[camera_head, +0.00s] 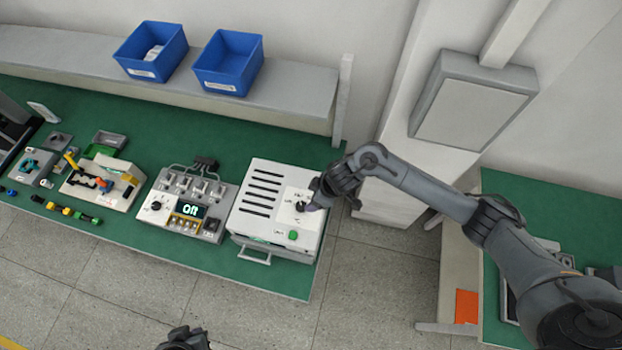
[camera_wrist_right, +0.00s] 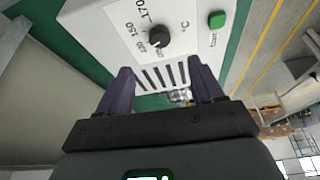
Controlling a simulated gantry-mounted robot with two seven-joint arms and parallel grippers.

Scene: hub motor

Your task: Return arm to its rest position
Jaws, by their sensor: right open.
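My right gripper (camera_head: 314,205) is at the right side of a white box-shaped unit (camera_head: 262,192), close to its black dial knob (camera_head: 300,206). In the right wrist view my right gripper (camera_wrist_right: 163,78) is open, with its two dark fingers apart and nothing between them. The dial knob (camera_wrist_right: 159,38) with temperature marks shows beyond the fingertips, apart from them. A green button (camera_wrist_right: 217,19) sits beside the knob. A dark part, which looks like my left gripper (camera_head: 185,339), shows at the bottom edge of the head view; its fingers cannot be made out.
A control box with a lit display (camera_head: 190,209) stands left of the white unit on the green bench (camera_head: 180,245). Small fixtures and coloured parts lie farther left. Two blue bins (camera_head: 228,63) stand on the shelf. A grey wall cabinet (camera_head: 472,108) is behind my right arm.

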